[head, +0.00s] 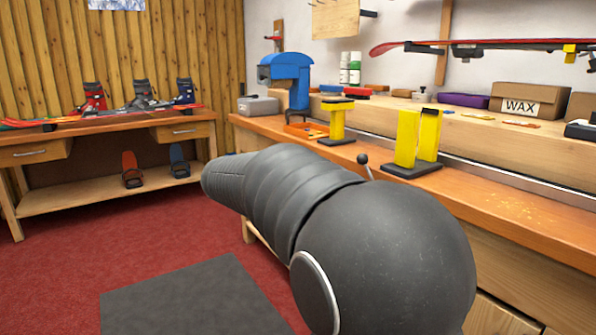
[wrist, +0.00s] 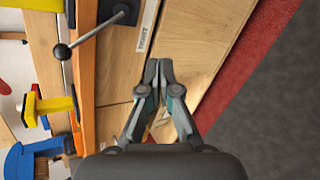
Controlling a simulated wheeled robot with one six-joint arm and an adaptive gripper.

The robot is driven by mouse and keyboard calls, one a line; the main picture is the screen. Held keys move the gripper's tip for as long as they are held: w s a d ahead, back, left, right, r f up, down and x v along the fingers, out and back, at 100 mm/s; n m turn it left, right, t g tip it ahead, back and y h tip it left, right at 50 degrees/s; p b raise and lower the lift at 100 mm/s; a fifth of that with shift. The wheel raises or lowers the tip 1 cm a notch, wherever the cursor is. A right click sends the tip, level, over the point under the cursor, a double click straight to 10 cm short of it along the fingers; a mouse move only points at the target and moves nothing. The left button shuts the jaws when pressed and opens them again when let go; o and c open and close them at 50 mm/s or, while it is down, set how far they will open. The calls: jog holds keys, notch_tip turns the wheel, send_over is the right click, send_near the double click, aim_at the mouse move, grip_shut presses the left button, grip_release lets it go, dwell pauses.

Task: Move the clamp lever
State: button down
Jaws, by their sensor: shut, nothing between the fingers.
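The clamp lever is a thin metal rod with a dark ball knob (wrist: 62,51). In the wrist view it slants from the knob down-left to a dark mount (wrist: 122,12) at the upper right, crossing the bench's orange front edge. In the head view the knob (head: 362,158) and a short piece of rod show above my arm; the rest is hidden. My gripper (wrist: 158,66) is shut and empty in the wrist view, in front of the wooden bench front. It is apart from the lever, to the right of and below the knob. The head view does not show my gripper.
Yellow supports (head: 418,138) on a black base and another yellow stand (head: 337,122) are on the workbench (head: 500,200). A blue vise-like device (head: 290,78) stands farther back. A second bench (head: 100,133) holds ski boots at left. Red floor (head: 60,265) lies open.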

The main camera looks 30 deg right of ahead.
jog(key=w+d+r+g+h+b, duration=0.2)
jog(key=w+h, duration=0.5)
jog(key=w, duration=0.7)
jog(key=shift+w+d+g+h, duration=0.25)
jog(key=shift+d+g+h, duration=0.05)
jog(key=shift+d+g, duration=0.15)
jog(key=shift+r, duration=0.1)
jog(key=s+r+b+x, duration=0.1)
jog(key=s+x, duration=0.1)
jog(key=x, duration=1)
jog(key=shift+s+r, duration=0.3)
